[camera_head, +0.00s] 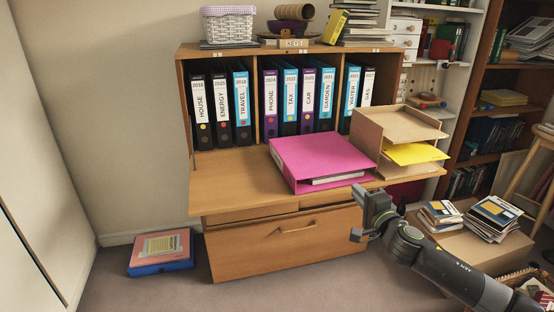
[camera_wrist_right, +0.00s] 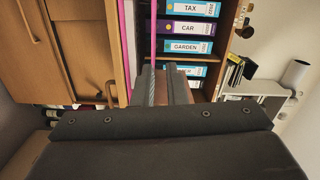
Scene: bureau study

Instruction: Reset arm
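My right gripper (camera_head: 360,214) is in front of the bureau's right side, just below the edge of its desk board. Its two fingers stand apart with nothing between them. In the right wrist view the fingers (camera_wrist_right: 164,84) point toward the bureau, with a gap between them. My right arm comes in from the lower right. My left gripper is not in view.
A magenta binder (camera_head: 319,158) lies on the bureau's desk board (camera_head: 235,186), beside a wooden letter tray (camera_head: 400,124) with yellow paper. Labelled binders (camera_head: 241,105) stand behind. Books (camera_head: 494,217) are stacked on a cardboard box at right. A blue box file (camera_head: 161,267) lies on the floor.

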